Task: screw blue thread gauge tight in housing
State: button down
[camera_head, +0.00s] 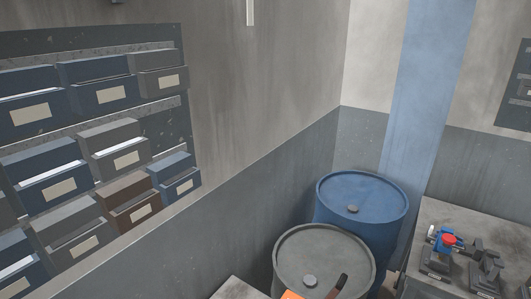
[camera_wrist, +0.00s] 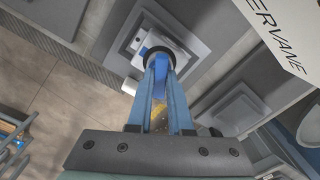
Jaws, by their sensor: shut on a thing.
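In the wrist view my gripper (camera_wrist: 158,70) reaches away from the camera with its two blue fingers close together. It is shut on the blue thread gauge (camera_wrist: 158,60), which is mostly hidden between the fingers. A dark ring shows around the fingertips. Just beyond the tips is a light grey block, apparently the housing (camera_wrist: 137,40), on a grey stepped base. I cannot tell how deep the gauge sits in it. In the head view, small blue and red parts (camera_head: 446,239) stand on dark fixtures on the bench at right; my gripper does not show there.
A second grey stepped fixture (camera_wrist: 232,108) lies right of the fingers in the wrist view. In the head view, a blue drum (camera_head: 335,195) and a grey drum (camera_head: 300,250) stand left of the bench (camera_head: 470,215). Storage bins (camera_head: 105,95) hang on the left wall.

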jog(key=shift+s+a+f, duration=0.15)
jog(key=shift+s+f, duration=0.35)
jog(key=shift+f, duration=0.15)
jog(key=m+p, duration=0.1)
jog(key=m, duration=0.5)
jog(key=c, duration=0.8)
grip_release()
jog(key=shift+o, duration=0.2)
jog(key=shift+w+f, duration=0.1)
jog(key=shift+w, duration=0.05)
jog(key=shift+r, duration=0.2)
jog(key=r+p, duration=0.3)
jog(key=shift+w, duration=0.2)
jog(key=shift+r, duration=3.05)
